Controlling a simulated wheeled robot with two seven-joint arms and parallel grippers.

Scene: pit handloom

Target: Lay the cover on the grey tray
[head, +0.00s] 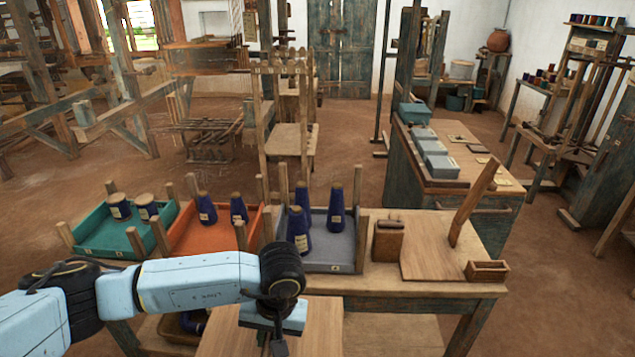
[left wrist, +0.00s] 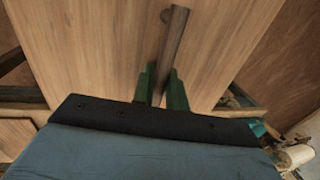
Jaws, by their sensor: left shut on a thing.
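The cover is a flat light-wood board (head: 322,327) with a bar handle, in front of the table's near edge. In the left wrist view the board (left wrist: 95,50) fills much of the picture, and its brown bar handle (left wrist: 176,45) is between my fingers. My left gripper (left wrist: 162,88) is shut on that handle; it also shows from above in the head view (head: 277,345). The grey tray (head: 345,252) is on the table beyond my gripper, with corner posts and 3 dark blue cones (head: 336,208) standing in it. My right gripper is not in view.
An orange tray (head: 190,238) with 2 blue cones and a green tray (head: 95,235) with 2 short spools stand left of the grey tray. Right of it are a brown block (head: 388,243), a board with a leaning post (head: 472,205) and a small wooden box (head: 487,271).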

